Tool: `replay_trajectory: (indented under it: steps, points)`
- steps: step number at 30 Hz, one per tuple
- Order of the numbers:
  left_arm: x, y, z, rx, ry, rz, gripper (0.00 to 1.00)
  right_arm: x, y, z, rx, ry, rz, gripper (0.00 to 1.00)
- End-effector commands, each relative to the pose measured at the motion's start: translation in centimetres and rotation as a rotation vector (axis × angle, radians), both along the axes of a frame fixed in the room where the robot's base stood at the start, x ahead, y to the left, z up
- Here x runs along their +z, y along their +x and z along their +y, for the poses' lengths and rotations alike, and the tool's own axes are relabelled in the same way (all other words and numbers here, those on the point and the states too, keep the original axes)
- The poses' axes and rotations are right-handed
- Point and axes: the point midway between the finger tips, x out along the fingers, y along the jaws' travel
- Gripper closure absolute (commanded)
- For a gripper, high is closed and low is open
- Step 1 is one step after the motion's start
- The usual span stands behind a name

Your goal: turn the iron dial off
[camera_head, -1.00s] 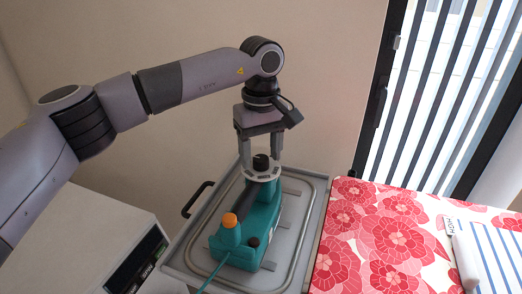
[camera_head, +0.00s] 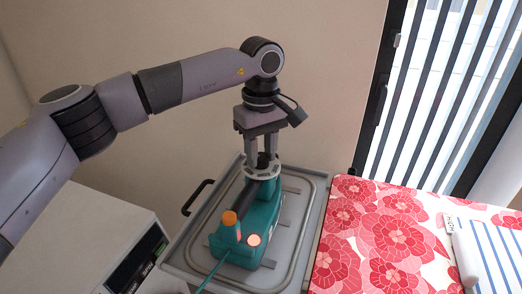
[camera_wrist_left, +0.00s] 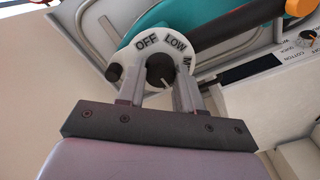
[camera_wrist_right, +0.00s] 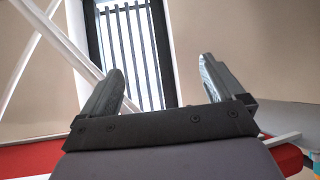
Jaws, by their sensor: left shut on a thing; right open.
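The teal iron (camera_head: 264,222) stands on a grey tray (camera_head: 318,215), with an orange button (camera_head: 229,217) and a glowing round light (camera_head: 254,240). Its white dial ring (camera_head: 262,173) carries a dark knob (camera_head: 263,159). My left gripper (camera_head: 263,163) points down from above and is shut on the knob. In the left wrist view the knob (camera_wrist_left: 160,70) sits between the fingers, and the ring (camera_wrist_left: 130,56) reads OFF, LOW and part of an M. A pale mark shows on the knob. My right gripper (camera_wrist_right: 162,66) is open and empty, seen only in its wrist view.
A white appliance (camera_head: 85,235) with a dark display stands at the left. A red floral cloth (camera_head: 385,235) covers the surface at the right, with a blue-striped cloth (camera_head: 490,250) on it. The tray has a black handle (camera_head: 197,197). A barred window (camera_head: 435,90) is behind.

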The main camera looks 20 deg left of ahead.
Motion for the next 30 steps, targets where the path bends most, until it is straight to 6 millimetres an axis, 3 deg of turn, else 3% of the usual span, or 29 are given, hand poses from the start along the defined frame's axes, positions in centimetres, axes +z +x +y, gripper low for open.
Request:
replay_trajectory:
  steps: [30]
  points:
    - [0.14,0.07,-0.04,0.937,-0.003,-0.003,0.95,-0.37,0.03,0.01,0.000,0.000,-0.001,0.05]
